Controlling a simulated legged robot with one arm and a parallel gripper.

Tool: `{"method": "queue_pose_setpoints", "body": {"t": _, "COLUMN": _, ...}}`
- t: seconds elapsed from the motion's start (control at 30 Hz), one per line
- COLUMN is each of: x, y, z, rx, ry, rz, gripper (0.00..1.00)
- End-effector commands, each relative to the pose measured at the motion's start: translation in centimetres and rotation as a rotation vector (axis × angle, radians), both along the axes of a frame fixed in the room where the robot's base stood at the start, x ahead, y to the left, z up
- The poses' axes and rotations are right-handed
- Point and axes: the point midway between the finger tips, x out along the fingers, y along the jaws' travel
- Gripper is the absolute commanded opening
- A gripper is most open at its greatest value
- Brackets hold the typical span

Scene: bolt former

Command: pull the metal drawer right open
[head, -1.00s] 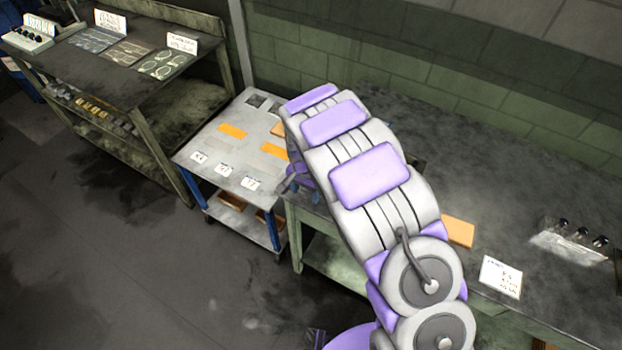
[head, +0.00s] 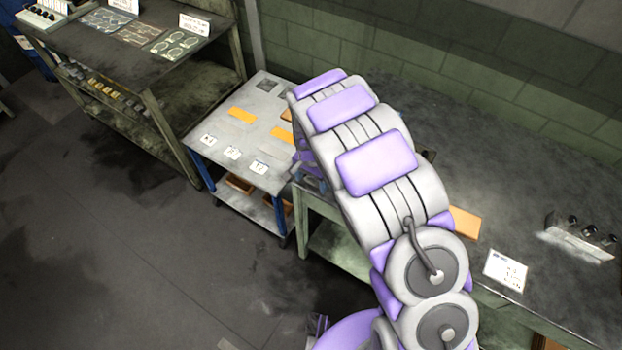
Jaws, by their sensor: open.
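I cannot make out the metal drawer in the head view; my arm covers part of the workbench (head: 545,140) and its front. My gripper (head: 311,174) is mostly hidden behind my own arm links. Only a small purple and dark part of it shows, at the left end of the bench beside the blue-legged trolley (head: 225,148). The jaws are open. I cannot tell whether it touches anything.
The trolley carries orange blocks (head: 242,115) and white cards. A shelf unit (head: 125,50) stands at the left. On the bench are an orange block (head: 464,222), a white card (head: 506,270) and a small knobbed device (head: 580,240). Floor at lower left is clear.

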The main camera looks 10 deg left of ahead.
Motion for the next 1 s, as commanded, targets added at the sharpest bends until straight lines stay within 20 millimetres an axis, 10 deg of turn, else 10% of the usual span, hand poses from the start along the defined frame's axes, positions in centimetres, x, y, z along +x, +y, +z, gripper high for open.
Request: {"method": "queue_pose_setpoints", "body": {"t": 1.0, "x": 0.2, "y": 0.3, "z": 17.0, "rx": -0.001, "ry": -0.002, "rz": 0.001, "gripper": 0.77}}
